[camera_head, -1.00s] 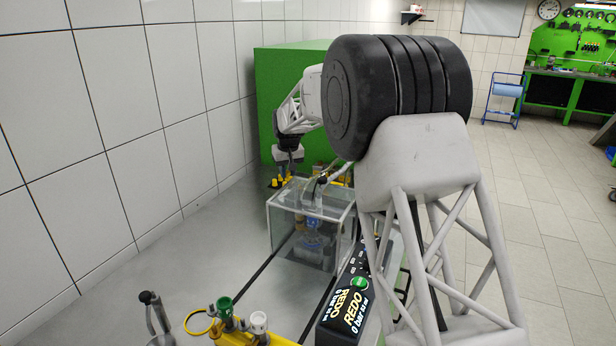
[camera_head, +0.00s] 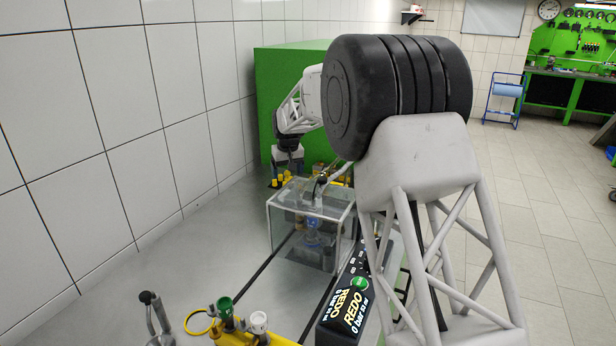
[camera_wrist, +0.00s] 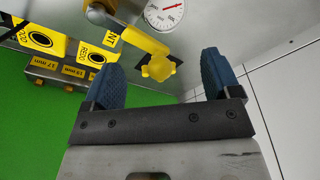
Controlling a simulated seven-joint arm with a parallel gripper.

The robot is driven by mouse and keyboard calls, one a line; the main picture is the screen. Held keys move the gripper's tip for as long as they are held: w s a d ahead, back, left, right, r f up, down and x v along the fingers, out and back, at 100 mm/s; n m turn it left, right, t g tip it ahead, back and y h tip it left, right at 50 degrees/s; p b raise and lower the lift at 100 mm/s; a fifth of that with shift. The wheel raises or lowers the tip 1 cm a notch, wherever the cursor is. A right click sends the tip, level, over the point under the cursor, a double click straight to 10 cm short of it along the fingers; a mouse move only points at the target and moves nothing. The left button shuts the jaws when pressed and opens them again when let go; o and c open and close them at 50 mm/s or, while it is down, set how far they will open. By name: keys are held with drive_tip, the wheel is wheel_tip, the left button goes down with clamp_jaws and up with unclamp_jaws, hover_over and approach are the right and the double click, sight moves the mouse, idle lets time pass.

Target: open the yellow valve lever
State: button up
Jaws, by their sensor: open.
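The yellow valve lever (camera_wrist: 147,42) shows in the wrist view, with a rounded yellow knob (camera_wrist: 158,68) at its lower end. My gripper (camera_wrist: 160,76) is open, its two blue fingertips apart, and the knob lies between them in the picture. I cannot tell whether either finger touches it. In the head view my gripper (camera_head: 288,160) is small, at the far end of the bench by the green panel. The lever cannot be made out there.
A round pressure gauge (camera_wrist: 165,14) sits just beyond the lever. Yellow labelled blocks (camera_wrist: 40,38) are at the left. In the head view a clear tank (camera_head: 310,225) stands nearer, with a black REDO display box (camera_head: 350,300) in front.

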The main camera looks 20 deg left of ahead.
drive_tip(key=shift+r, duration=0.1)
drive_tip(key=shift+r, duration=2.85)
